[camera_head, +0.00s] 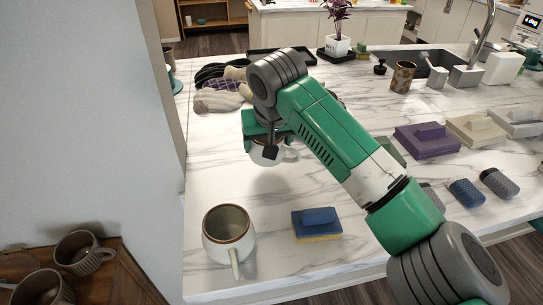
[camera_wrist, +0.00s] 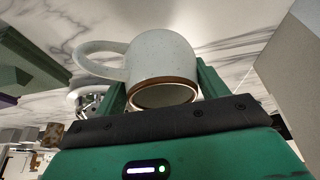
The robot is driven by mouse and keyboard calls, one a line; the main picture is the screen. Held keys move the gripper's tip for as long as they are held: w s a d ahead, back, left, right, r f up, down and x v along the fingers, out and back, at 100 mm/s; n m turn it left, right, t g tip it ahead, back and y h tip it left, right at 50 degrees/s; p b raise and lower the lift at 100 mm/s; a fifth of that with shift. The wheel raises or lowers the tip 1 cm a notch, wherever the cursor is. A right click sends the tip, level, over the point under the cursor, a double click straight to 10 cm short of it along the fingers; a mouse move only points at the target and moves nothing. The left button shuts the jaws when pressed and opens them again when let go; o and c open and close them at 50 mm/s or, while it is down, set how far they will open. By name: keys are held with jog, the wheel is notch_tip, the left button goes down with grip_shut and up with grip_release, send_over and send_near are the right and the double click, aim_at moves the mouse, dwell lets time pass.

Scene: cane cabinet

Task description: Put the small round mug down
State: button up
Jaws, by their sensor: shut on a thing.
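The small round mug (camera_wrist: 162,62) is pale and speckled, with a brown rim and a loop handle on the left in the wrist view. My gripper (camera_wrist: 160,92) is shut on it, with green fingers on either side and the rim facing the palm. In the head view, the mug (camera_head: 268,155) hangs under my gripper (camera_head: 266,138), partly hidden by it. A soft shadow lies below it on the marble counter (camera_head: 225,170), so it seems a little above the surface.
A larger cream mug (camera_head: 222,248) stands near the counter's front left, beside a blue and yellow sponge (camera_head: 317,223). Gloves (camera_head: 218,97) lie behind. Purple (camera_head: 427,141) and beige blocks and brushes are at right. Bare counter lies left of and below my gripper.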

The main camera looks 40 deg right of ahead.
notch_tip(320, 180, down, 4)
jog(key=shift+r+b, duration=0.1)
jog(key=shift+b, duration=0.85)
jog(key=shift+r, duration=0.15)
jog(key=o, duration=1.1)
jog(key=shift+o, duration=0.2)
jog(key=p+v, duration=0.4)
jog(key=v, duration=0.8)
jog(key=shift+d, duration=0.15)
